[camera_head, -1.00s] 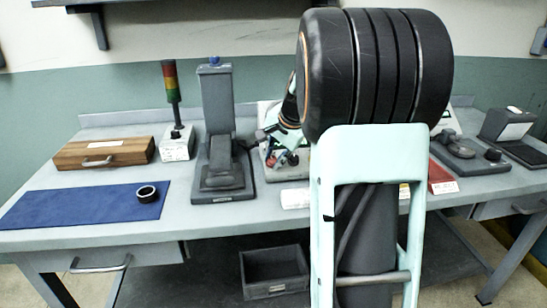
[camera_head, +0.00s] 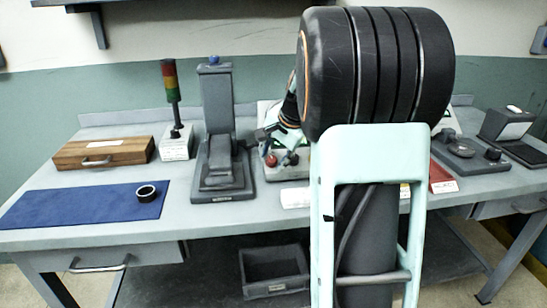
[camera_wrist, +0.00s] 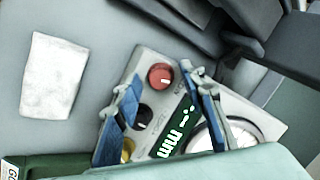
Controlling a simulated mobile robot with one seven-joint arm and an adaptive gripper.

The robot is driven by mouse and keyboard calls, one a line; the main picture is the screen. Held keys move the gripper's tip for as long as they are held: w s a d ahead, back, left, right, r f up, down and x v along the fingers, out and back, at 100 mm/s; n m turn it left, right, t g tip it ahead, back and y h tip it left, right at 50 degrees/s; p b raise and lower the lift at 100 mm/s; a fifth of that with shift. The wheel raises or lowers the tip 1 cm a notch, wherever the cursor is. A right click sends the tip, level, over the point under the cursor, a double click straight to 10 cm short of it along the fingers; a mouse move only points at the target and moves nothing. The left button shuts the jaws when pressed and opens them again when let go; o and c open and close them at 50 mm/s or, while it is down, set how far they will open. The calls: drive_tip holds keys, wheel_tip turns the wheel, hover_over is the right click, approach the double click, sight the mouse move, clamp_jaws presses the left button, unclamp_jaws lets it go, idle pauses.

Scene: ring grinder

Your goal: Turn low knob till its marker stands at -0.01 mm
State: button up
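In the wrist view a grey gauge box (camera_wrist: 243,112) bears a red knob (camera_wrist: 160,77) with a white marker, a black knob (camera_wrist: 144,115) and a partly hidden yellow knob (camera_wrist: 127,149). I cannot read which one is labelled low. A display (camera_wrist: 176,130) shows green characters ending in "mm"; its value is not readable to me. My gripper (camera_wrist: 159,76) is open, with its blue-padded fingers apart on either side of the knob area and nothing held. In the head view the box's red knob (camera_head: 271,160) shows beside my gripper; my arm hides much of the box.
A grey stand (camera_head: 218,110) is close left of the gauge box. A signal lamp (camera_head: 172,90), wooden case (camera_head: 104,153) and blue mat (camera_head: 70,207) with a dark ring (camera_head: 146,193) lie further left. A white paper (camera_wrist: 53,75) lies near the box.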

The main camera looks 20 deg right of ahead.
drive_tip(key=v, duration=1.2)
